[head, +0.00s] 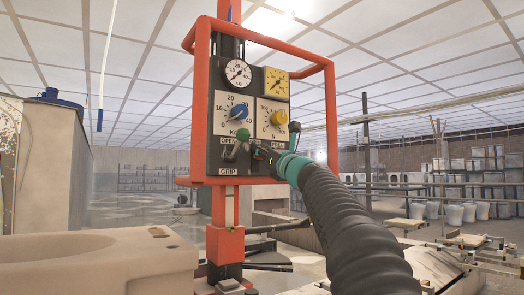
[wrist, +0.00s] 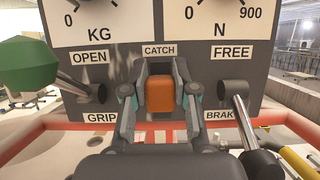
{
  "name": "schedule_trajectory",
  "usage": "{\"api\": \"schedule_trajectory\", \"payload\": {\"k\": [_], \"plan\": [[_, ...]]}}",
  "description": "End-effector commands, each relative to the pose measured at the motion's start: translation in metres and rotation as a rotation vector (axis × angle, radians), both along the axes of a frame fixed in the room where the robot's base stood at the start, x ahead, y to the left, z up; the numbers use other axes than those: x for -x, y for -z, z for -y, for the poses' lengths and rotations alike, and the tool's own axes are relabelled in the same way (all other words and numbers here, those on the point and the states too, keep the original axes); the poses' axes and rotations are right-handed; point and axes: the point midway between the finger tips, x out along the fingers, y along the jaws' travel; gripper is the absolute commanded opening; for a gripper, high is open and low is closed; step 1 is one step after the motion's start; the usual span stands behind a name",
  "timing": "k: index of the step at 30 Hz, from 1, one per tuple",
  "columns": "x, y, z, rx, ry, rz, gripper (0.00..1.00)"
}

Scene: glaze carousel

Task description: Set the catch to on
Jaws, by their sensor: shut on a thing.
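The catch is an orange block (wrist: 160,95) under the CATCH label (wrist: 160,50) on the grey control panel (wrist: 205,70) in the wrist view. My gripper (wrist: 160,100) is at the panel with its two fingers on either side of the orange block, shut on it. In the head view my gripper (head: 264,152) reaches the lower part of the panel (head: 250,100), and the catch is hidden behind it. I cannot read the catch's on or off setting.
A lever with a green knob (wrist: 28,67) stands left of the catch, between OPEN and GRIP. A metal lever (wrist: 243,112) stands close on the right, between FREE and BRAKE. An orange-red tube frame (head: 334,115) surrounds the panel. Blue (head: 238,112) and yellow (head: 279,118) dials sit above.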

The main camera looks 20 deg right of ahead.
Motion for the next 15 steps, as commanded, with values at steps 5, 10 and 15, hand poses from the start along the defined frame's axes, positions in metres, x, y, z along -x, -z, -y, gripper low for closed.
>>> {"api": "schedule_trajectory", "payload": {"k": [5, 10, 15], "plan": [[0.0, 0.029, 0.0, 0.001, -0.001, -0.001, 0.0], [0.0, 0.04, 0.0, 0.001, -0.001, -0.001, 0.0], [-0.001, 0.04, 0.0, 0.002, -0.001, -0.004, 0.0]]}}
